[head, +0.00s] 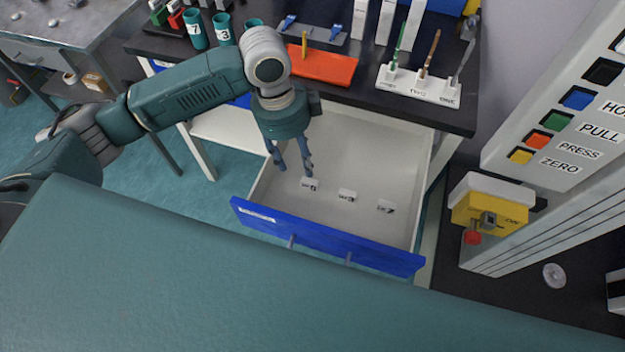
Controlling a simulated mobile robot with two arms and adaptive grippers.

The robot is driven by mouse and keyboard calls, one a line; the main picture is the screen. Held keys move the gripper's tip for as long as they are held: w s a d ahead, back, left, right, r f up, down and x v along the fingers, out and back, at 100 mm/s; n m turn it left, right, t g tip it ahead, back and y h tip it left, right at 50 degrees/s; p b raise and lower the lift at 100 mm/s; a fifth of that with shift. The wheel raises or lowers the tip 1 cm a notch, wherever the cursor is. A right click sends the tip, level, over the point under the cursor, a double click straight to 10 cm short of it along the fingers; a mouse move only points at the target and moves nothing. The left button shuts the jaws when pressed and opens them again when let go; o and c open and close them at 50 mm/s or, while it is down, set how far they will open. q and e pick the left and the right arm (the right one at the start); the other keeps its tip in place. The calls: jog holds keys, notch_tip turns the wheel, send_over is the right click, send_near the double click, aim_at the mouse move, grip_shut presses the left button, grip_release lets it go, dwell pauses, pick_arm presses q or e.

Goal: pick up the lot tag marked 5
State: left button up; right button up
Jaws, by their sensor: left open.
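Three small white tags lie in a row on the floor of the open drawer (370,150): a left tag (311,186), a middle tag (347,196) and a right tag (385,207). Their marks are too small to read surely; the left one may be a 5. My left gripper (296,171) points down into the drawer with its fingers apart and nothing between them. Its fingertips are just above and slightly left of the left tag, and one finger is close to it. I cannot tell whether they touch. My right gripper is out of view.
The drawer has a blue front (325,240) with handles. The black tabletop (350,100) above it holds an orange tray (325,67), a white tool stand (420,85) and teal cups (223,30). A labelled button panel (570,110) and a yellow device (490,208) stand right.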

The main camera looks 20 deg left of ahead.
pick_arm(q)
send_over(309, 182)
jog(key=a, duration=0.2)
jog(key=f, duration=0.4)
jog(key=shift+s+d+f, duration=0.2)
jog(key=shift+s+f, duration=0.2)
jog(key=f, duration=0.1)
jog(key=d+f, duration=0.1)
jog(key=f, duration=0.2)
jog(key=shift+w+d+f+p, duration=0.15)
jog(key=shift+w+f+p, duration=0.2)
jog(key=shift+f, duration=0.6)
jog(key=c, duration=1)
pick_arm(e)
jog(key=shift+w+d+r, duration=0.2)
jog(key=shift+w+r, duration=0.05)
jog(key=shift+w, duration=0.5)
